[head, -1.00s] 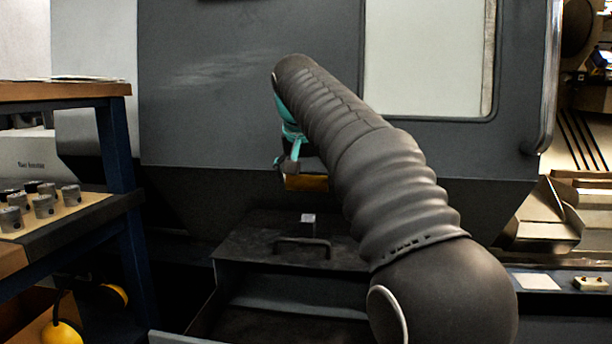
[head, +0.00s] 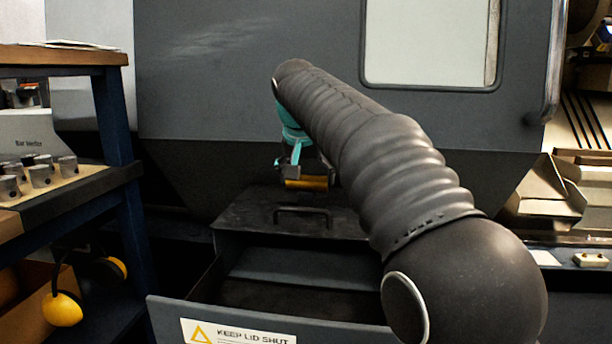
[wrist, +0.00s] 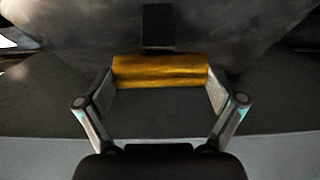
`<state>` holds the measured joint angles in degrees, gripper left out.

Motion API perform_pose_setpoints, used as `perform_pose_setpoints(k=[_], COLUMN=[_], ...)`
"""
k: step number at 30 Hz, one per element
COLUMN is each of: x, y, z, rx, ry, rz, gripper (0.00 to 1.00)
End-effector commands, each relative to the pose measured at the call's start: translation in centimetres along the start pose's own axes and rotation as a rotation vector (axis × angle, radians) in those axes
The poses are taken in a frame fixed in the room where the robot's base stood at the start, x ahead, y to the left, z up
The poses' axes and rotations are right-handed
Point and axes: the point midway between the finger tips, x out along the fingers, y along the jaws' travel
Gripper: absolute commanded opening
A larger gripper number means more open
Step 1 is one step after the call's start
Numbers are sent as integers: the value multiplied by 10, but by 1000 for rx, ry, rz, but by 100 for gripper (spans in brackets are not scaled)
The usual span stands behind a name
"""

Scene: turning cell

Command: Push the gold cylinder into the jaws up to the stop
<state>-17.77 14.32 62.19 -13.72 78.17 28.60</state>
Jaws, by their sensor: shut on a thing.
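The gold cylinder (wrist: 160,71) lies crosswise between the two fingers of my gripper (wrist: 160,88) in the wrist view. One finger pad presses on each end of it. In the head view the gold cylinder (head: 307,183) hangs level in my gripper (head: 305,180), above the dark lidded box and in front of the grey machine's lower panel. My arm hides part of the grip. A small dark block shows just beyond the cylinder in the wrist view (wrist: 158,26). I cannot tell whether it touches the cylinder. The machine's jaws cannot be made out in either view.
The dark box (head: 240,215) with a handle stands below, above an open drawer front labelled "KEEP LID SHUT" (head: 170,325). A blue-framed shelf (head: 120,130) with several grey cylinders stands at left. The closed grey machine door (head: 240,90) fills the back.

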Motion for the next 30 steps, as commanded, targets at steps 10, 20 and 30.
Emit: perform_pose_setpoints(k=[10,20,30], x=[0,2,4], y=[0,0,0], z=[0,1,2], rx=[1,1,1], ry=[2,2,2], rz=[-1,-1,-1], gripper=[48,48,100])
